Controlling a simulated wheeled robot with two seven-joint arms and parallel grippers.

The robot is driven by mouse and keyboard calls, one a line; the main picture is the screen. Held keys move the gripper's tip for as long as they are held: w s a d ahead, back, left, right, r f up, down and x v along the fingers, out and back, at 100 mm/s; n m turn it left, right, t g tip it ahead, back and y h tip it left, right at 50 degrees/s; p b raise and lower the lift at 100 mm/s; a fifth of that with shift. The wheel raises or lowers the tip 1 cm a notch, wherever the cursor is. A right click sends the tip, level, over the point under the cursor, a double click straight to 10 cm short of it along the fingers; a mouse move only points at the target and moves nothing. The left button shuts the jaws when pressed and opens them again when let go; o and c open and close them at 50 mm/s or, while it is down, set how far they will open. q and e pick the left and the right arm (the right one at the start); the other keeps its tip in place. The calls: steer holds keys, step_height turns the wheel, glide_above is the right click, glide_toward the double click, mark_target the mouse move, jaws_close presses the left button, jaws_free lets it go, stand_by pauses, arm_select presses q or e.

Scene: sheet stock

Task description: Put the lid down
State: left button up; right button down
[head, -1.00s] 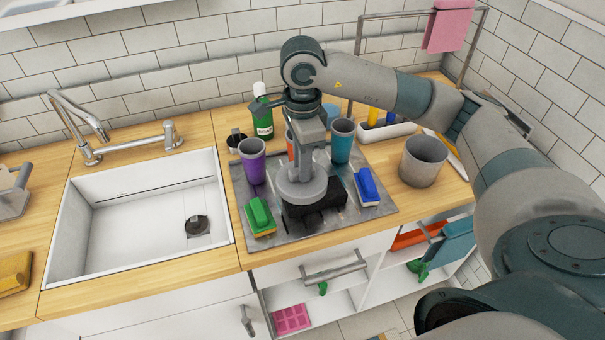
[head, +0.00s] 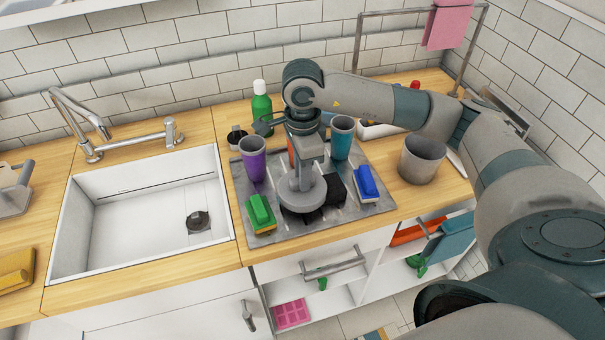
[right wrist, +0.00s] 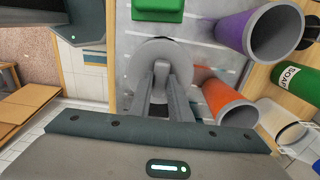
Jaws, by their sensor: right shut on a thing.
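The lid (head: 303,199) is a grey disc with a knob on top. It is over the grey metal mat (head: 262,238), between the green sponge (head: 260,213) and the blue sponge (head: 367,184). My right gripper (head: 303,172) points down from above and is shut on the lid's knob. In the right wrist view the lid (right wrist: 147,58) lies flat in front of the two fingers (right wrist: 161,76). I cannot tell whether its underside touches the mat. A dark patch (head: 336,188) shows beside and below the lid; block or shadow is unclear. My left gripper is not in view.
A purple cup (head: 252,162), a teal cup (head: 341,138) and a partly hidden orange cup (right wrist: 226,103) stand behind the lid. A green soap bottle (head: 261,110) is farther back. A grey pot (head: 421,160) stands right of the mat; the sink (head: 140,225) is left.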

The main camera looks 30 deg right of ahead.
steer(key=shift+f, duration=0.2)
steer(key=c, duration=1.6)
jaws_free()
steer(key=shift+c, duration=0.2)
steer(key=shift+r, duration=0.15)
steer(key=shift+r+p, duration=0.55)
step_height(320, 180, up, 12)
steer(key=b, duration=0.4)
steer(key=shift+f, duration=0.2)
steer(key=shift+s, duration=0.1)
